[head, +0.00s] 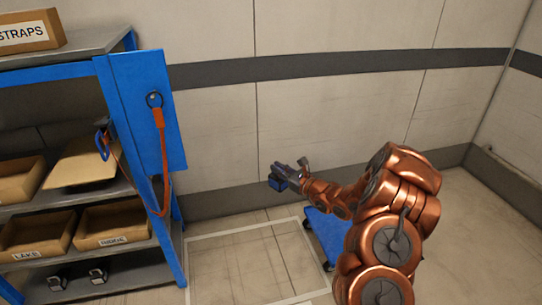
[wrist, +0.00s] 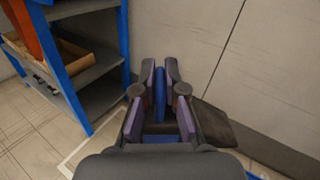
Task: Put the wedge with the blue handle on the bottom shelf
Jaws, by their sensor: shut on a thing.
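My gripper (head: 284,176) is out in front of the grey wall, to the right of the shelf rack and apart from it. In the wrist view, my gripper (wrist: 160,100) is shut on the blue handle (wrist: 159,95) of the wedge. The wedge's dark body (wrist: 214,126) shows beyond the right finger; the rest is hidden by the fingers. In the head view the wedge (head: 277,183) is a small dark-blue shape at the fingertips. The bottom shelf (head: 140,268) is a grey board at the lower left, with free room at its right end.
Two dark objects with pale parts (head: 98,274) stand on the bottom shelf's left part. Above are cardboard bins, one labelled RIDGE (head: 112,238). The rack's blue side panel (head: 150,110) carries an orange strap (head: 160,140). A blue platform (head: 325,235) lies on the floor near my arm.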

